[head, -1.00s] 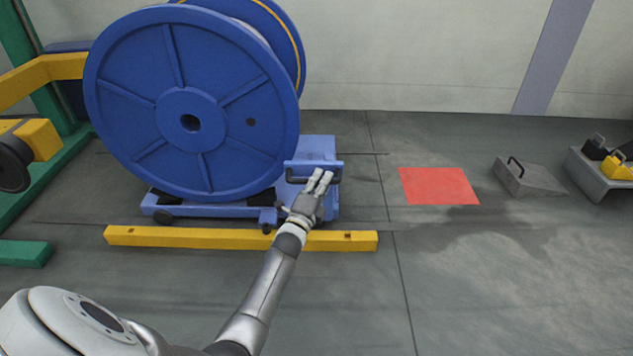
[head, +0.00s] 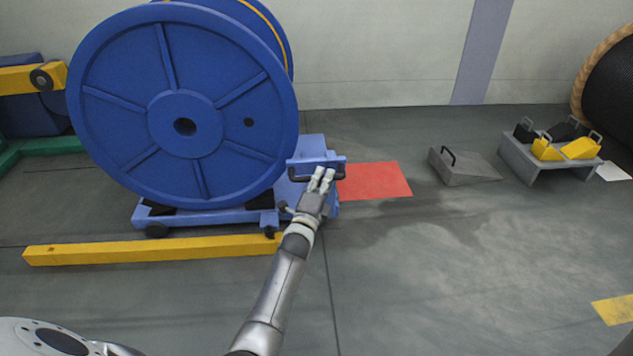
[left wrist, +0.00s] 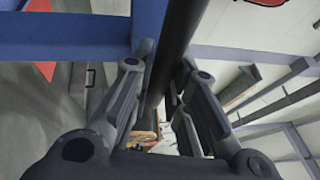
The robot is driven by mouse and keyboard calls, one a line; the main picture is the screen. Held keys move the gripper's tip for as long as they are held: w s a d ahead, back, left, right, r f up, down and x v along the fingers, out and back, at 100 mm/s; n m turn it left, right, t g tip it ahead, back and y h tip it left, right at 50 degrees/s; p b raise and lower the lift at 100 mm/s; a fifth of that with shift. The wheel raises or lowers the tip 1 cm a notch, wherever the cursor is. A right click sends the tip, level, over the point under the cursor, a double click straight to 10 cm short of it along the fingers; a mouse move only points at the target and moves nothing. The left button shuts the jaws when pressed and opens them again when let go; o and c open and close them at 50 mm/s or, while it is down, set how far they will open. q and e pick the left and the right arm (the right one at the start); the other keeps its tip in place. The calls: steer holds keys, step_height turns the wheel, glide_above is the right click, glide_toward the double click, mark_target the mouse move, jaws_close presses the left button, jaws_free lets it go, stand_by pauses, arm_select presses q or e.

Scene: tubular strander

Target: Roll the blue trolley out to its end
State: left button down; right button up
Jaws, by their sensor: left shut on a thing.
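The blue trolley (head: 240,215) stands on the floor and carries a large blue reel (head: 125,115). Its dark handle bar (head: 298,177) is at its right end, and my left gripper (head: 322,180) is shut on it. In the left wrist view the dark bar (left wrist: 180,45) runs between the fingers of the left gripper (left wrist: 165,95), beside the trolley's blue frame (left wrist: 70,32). The trolley's right end reaches the left part of a red floor patch (head: 378,181). My right gripper is not in view.
A yellow floor rail (head: 140,249) lies along the trolley's near side. Right of the red patch are a grey wedge with a handle (head: 465,168) and a grey stand (head: 530,165) holding yellow and black wedges (head: 565,148). The floor between trolley and grey wedge is clear.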

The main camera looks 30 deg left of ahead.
arm_select(q)
steer(key=shift+a+f, duration=0.15)
steer(key=shift+a, duration=0.4)
steer(key=shift+s, duration=0.1)
steer(key=shift+a+r+y, duration=0.2)
steer(key=shift+r+y, duration=0.05)
steer(key=shift+y, duration=0.05)
steer(key=c, duration=1.8)
jaws_free()
steer(key=o, duration=0.4)
steer(key=shift+f+n, duration=0.1)
steer(key=shift+n, duration=0.2)
steer(key=shift+d, duration=0.15)
